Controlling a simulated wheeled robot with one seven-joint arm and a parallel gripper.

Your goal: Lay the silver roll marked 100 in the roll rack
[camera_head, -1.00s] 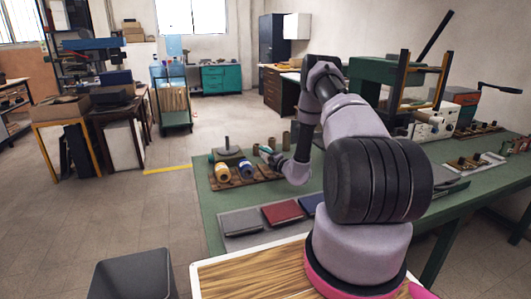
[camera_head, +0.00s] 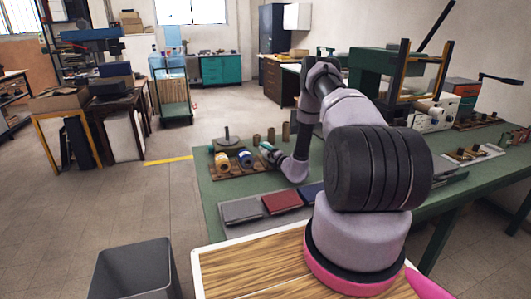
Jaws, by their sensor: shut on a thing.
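The low brown roll rack (camera_head: 235,174) lies near the far left corner of the green bench. A gold-coloured roll (camera_head: 222,161) and a blue roll (camera_head: 245,159) lie in it side by side. My gripper (camera_head: 267,149) is low, just right of the blue roll, at the rack's right side. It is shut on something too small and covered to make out. I cannot identify a silver roll or read the marking 100. Whether the held thing touches the rack cannot be told.
Several upright brown cylinders (camera_head: 271,135) stand behind my gripper. A dark stand (camera_head: 226,142) is behind the rack. Grey (camera_head: 241,210), red (camera_head: 282,201) and blue covers lie in a row in front. A green press (camera_head: 377,75) stands further right.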

